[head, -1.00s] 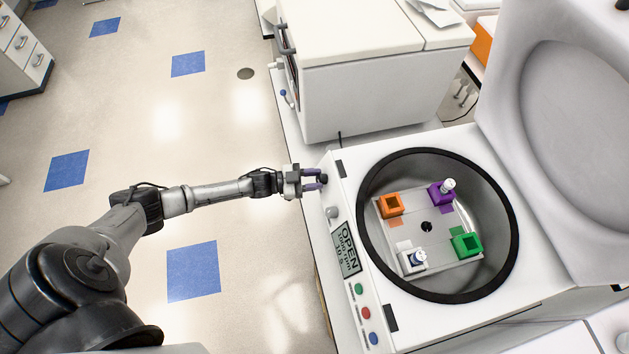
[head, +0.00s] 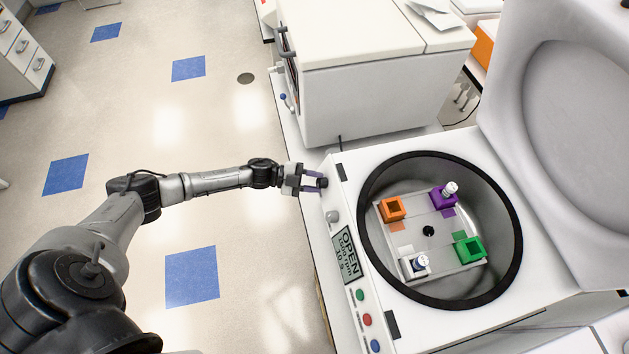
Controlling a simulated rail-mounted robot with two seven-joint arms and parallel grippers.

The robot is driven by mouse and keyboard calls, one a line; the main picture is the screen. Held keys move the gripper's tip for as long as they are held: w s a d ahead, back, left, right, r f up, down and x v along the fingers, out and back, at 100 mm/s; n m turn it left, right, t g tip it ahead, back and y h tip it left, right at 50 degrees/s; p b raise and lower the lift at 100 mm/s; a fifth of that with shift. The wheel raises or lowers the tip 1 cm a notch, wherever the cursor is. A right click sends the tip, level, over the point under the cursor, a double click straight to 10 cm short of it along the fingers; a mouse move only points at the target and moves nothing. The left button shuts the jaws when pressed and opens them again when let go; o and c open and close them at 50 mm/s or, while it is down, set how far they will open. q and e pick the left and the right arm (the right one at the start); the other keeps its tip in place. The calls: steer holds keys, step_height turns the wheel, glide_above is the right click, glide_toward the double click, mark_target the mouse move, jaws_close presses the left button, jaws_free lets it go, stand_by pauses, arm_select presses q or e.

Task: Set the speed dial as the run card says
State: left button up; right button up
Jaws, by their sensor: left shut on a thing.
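The centrifuge (head: 400,335) stands open on the right, its control panel along its left side. The panel display (head: 348,255) reads OPEN, with what looks like 1000 rpm and 10 s in smaller blurred text. My left gripper (head: 315,182) is at the upper end of the panel, shut on a dark dial (head: 323,183). The fingers partly hide the dial, and its marking cannot be read. A second, light grey knob (head: 332,216) sits just below it, untouched. No readable run card shows. My right gripper is not in view.
The rotor holds orange (head: 392,208), purple (head: 442,198), green (head: 468,249) and white (head: 413,266) buckets; the purple and white ones hold tubes. The raised lid (head: 580,130) stands at right. A white box-shaped machine (head: 375,80) stands behind. Open floor lies left.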

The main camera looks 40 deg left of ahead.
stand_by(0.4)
arm_select(q)
steer(key=o, duration=0.9)
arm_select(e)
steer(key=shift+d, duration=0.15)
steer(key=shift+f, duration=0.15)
arm_select(q)
steer(key=shift+v, duration=6.9)
